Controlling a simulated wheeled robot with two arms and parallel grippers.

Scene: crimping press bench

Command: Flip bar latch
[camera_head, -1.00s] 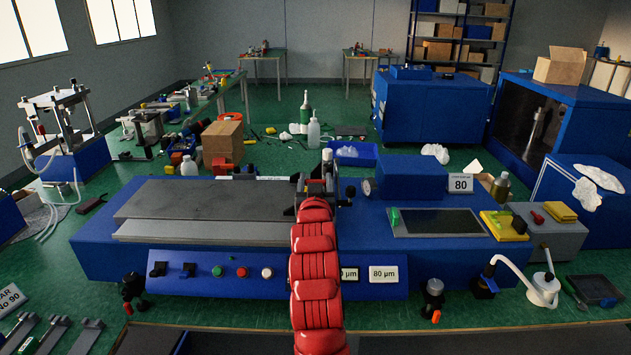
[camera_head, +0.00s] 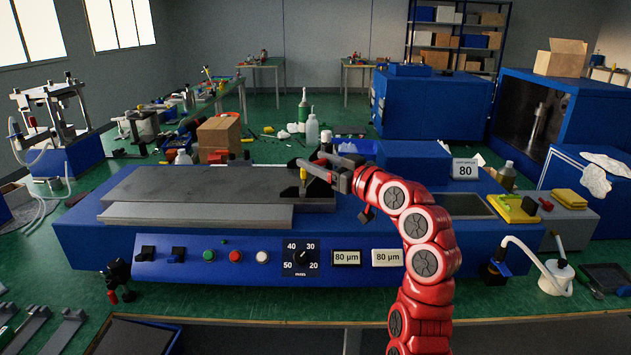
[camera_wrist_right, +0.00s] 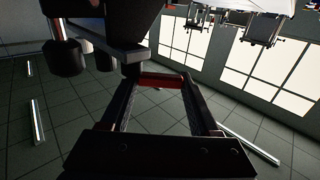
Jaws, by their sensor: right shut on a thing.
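The blue bench machine (camera_head: 90,245) has a grey flat plate (camera_head: 190,185) on top. A dark bar holder with a small yellow upright piece (camera_head: 303,174) stands at the plate's right end. My right gripper (camera_head: 318,168) comes in from the right on the red arm and reaches this holder. In the right wrist view its dark fingers (camera_wrist_right: 160,88) converge on a red bar (camera_wrist_right: 162,80), which appears to be the latch part. The gripper is shut on it. The exact latch position is hard to tell, partly hidden by the gripper. My left gripper is out of view.
The front panel has a dial (camera_head: 301,257), buttons and two 80 µm displays (camera_head: 347,258). A white-capped post (camera_head: 326,137) stands behind the gripper. A blue box (camera_head: 413,160) is at the right rear. The plate's left part is clear.

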